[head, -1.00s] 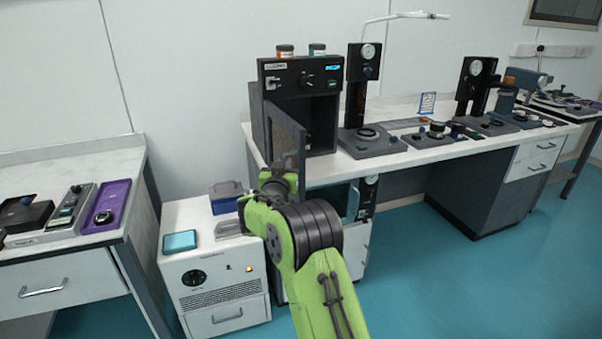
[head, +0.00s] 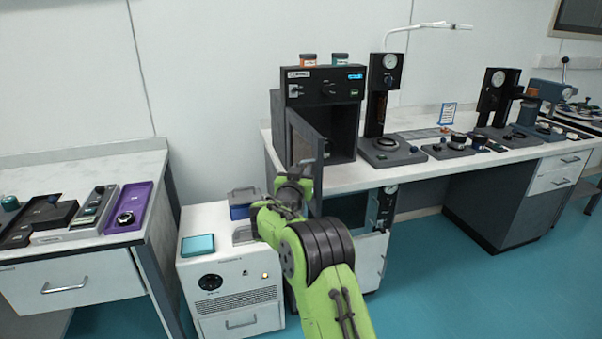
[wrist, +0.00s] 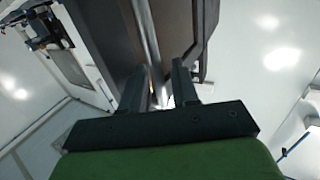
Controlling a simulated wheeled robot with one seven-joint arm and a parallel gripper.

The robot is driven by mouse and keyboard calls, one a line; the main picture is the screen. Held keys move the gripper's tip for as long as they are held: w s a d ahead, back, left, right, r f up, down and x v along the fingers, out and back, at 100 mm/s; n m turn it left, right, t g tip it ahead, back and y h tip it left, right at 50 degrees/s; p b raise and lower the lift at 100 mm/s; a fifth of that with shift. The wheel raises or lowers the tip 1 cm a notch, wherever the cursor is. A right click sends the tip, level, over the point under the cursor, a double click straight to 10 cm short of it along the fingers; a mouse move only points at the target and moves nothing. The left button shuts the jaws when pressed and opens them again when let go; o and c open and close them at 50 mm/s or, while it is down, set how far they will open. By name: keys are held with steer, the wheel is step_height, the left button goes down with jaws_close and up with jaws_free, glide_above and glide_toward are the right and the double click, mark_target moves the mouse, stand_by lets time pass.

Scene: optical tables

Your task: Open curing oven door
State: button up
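The curing oven (head: 325,85) is a dark box on the white bench, with a knob and a blue display on its top panel. Its door (head: 305,152) stands ajar, swung out from the left side, and part of the dark inside shows. My gripper (head: 303,168) is at the door's outer face, low and near its free edge. In the wrist view my gripper's two fingers (wrist: 162,85) are apart, with a pale bar (wrist: 150,45), seemingly the door handle, running between them. I cannot tell whether they touch it.
Two small jars (head: 308,60) stand on the oven. A gauge press (head: 385,110) is close on its right. A white cabinet (head: 232,270) with a teal pad and blue box stands below left. Blue floor lies open at right.

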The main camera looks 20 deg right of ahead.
steer(key=b+v, duration=0.2)
steer(key=v, duration=1.3)
steer(key=shift+s+a, duration=0.25)
steer(key=shift+f, duration=0.1)
steer(key=s+g+y, duration=0.4)
steer(key=s+g, duration=0.1)
steer(key=s, duration=1)
steer(key=s+a+f+n+g+y, duration=0.25)
steer(key=s+a+n, duration=0.2)
steer(key=s, duration=0.55)
steer(key=s+a+f+n+g+y, duration=0.1)
steer(key=s+a+f+n+y, duration=0.25)
steer(key=s, duration=0.75)
step_height(320, 180, up, 17)
steer(key=a+p, duration=0.1)
steer(key=p, duration=1.5)
steer(key=shift+w+a+y, duration=0.2)
steer(key=shift+w+y, duration=0.2)
